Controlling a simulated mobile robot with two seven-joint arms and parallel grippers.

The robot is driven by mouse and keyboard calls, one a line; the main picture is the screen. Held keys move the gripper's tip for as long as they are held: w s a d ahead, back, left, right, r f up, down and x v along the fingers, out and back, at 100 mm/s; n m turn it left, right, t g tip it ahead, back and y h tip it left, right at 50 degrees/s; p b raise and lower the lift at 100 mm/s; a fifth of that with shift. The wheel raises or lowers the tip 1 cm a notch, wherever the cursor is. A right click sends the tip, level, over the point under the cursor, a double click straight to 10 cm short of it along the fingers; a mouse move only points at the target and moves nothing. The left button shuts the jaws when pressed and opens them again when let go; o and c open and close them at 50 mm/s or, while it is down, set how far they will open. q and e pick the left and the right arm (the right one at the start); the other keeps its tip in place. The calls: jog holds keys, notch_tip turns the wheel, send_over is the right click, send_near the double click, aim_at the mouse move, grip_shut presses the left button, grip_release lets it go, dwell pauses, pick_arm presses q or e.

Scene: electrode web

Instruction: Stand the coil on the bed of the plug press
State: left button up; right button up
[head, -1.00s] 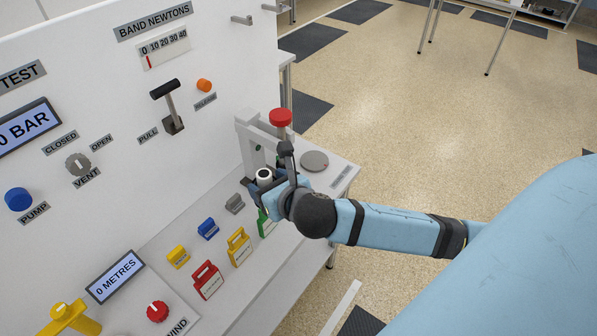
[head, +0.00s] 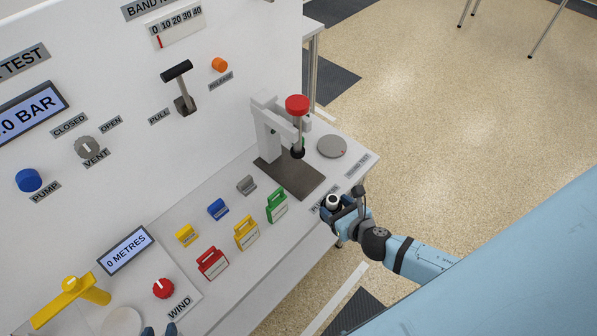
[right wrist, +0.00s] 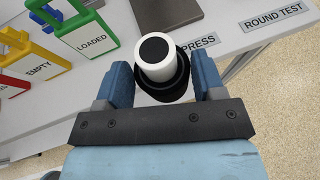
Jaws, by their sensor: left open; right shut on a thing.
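The coil (right wrist: 158,70) is a white cylinder with a dark core and a black ring around its lower part. My right gripper (right wrist: 163,80) is shut on it, a finger on each side. In the head view the coil (head: 333,201) looks upright in my right gripper (head: 334,206), at the bench's front edge by the press label. The plug press (head: 267,130) has a grey frame, a red knob (head: 297,103) and a dark bed plate (head: 290,188), which looks bare. The coil is apart from the bed. My left gripper (head: 160,331) is open; only its blue fingertips show at the bottom edge.
Green (head: 277,206), yellow (head: 246,233) and red (head: 212,263) handled tags stand along the bench front. Smaller blue, yellow and grey blocks stand behind them. A round grey disc (head: 332,146) lies right of the press. A panel wall rises behind.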

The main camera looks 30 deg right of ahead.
pick_arm(q)
jog(key=shift+w+d+b, duration=0.15)
jog(key=shift+w+b, duration=0.1)
jog(key=shift+b, duration=0.05)
pick_arm(e)
jog(key=w, duration=1)
jog(key=w+a, duration=0.1)
jog(key=w, duration=0.4)
jog(key=shift+w, duration=0.15)
pick_arm(q)
jog(key=shift+f+b, duration=0.45)
pick_arm(e)
jog(key=w, duration=0.2)
jog(key=shift+w+a, duration=0.1)
jog(key=shift+w, duration=0.3)
pick_arm(q)
jog(key=shift+d+f+b, duration=0.1)
jog(key=shift+f+b, duration=0.6)
jog(key=shift+f, duration=0.05)
pick_arm(e)
jog(key=shift+s+f, duration=0.2)
jog(key=shift+f, duration=0.7)
pick_arm(q)
jog(key=shift+d+f, duration=0.1)
jog(key=shift+s+d+r, duration=0.1)
jog(key=shift+r, duration=0.15)
pick_arm(e)
jog(key=shift+r, duration=0.15)
